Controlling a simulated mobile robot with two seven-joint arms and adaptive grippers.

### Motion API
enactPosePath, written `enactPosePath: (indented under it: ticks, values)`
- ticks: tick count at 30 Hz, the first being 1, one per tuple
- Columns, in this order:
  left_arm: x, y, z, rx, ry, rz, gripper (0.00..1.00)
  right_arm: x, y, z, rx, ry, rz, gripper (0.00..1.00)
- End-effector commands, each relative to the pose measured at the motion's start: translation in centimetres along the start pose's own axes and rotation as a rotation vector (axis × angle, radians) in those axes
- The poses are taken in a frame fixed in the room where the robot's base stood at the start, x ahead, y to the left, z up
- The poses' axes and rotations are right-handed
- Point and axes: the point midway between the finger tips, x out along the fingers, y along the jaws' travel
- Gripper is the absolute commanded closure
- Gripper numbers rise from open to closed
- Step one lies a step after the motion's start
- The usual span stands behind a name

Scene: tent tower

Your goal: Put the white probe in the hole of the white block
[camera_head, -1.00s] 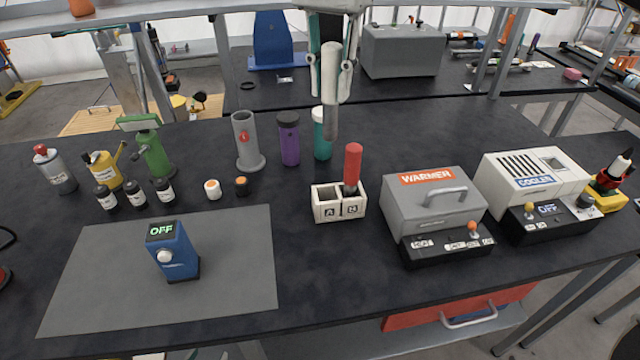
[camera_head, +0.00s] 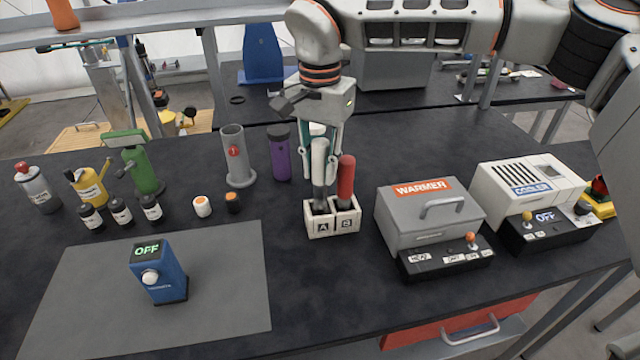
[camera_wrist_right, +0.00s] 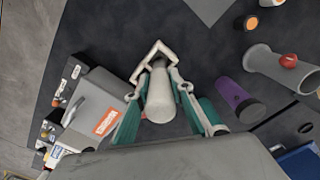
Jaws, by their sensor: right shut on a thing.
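The white block (camera_head: 333,228) stands on the dark bench, with two openings marked A and B. A red probe (camera_head: 346,180) stands upright in hole B. My right gripper (camera_head: 320,165) is shut on the white probe (camera_head: 319,160), which it holds nearly upright over side A. The probe's grey lower end is at the mouth of hole A; how deep it sits I cannot tell. In the right wrist view the white probe (camera_wrist_right: 160,98) lies between the green fingers, with the white block's rim (camera_wrist_right: 152,55) beyond it. My left gripper is not in view.
A grey warmer (camera_head: 430,215) and a white cooler (camera_head: 525,185) stand to the right. A purple bottle (camera_head: 281,155) and a grey cylinder (camera_head: 236,160) stand behind left; a teal bottle is mostly hidden behind the gripper. The bench in front of the block is clear.

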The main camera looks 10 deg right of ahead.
Motion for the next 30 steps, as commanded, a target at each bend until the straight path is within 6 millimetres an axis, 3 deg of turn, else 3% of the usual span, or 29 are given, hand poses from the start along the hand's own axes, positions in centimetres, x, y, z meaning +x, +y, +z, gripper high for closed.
enactPosePath:
  ticks: [12, 22, 23, 24, 25, 30]
  values:
    - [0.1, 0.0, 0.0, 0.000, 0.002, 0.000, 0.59, 4.3, 0.0, 0.0, 0.000, -0.001, 0.000, 1.00]
    - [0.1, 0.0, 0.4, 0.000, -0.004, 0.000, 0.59, 4.5, 0.0, 0.0, 0.000, 0.000, 0.000, 1.00]
    - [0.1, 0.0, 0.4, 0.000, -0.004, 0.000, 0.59, 4.6, 0.0, 0.0, 0.000, 0.000, 0.000, 0.76]
    - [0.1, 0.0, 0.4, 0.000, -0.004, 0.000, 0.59, 4.6, 0.0, 0.0, 0.000, 0.000, 0.000, 0.65]
    - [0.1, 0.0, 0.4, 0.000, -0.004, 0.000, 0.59, 4.6, 0.0, 0.0, 0.000, 0.000, 0.000, 0.61]
    - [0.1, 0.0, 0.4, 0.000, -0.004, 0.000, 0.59, 4.6, 0.0, 0.0, 0.000, 0.000, 0.000, 0.61]
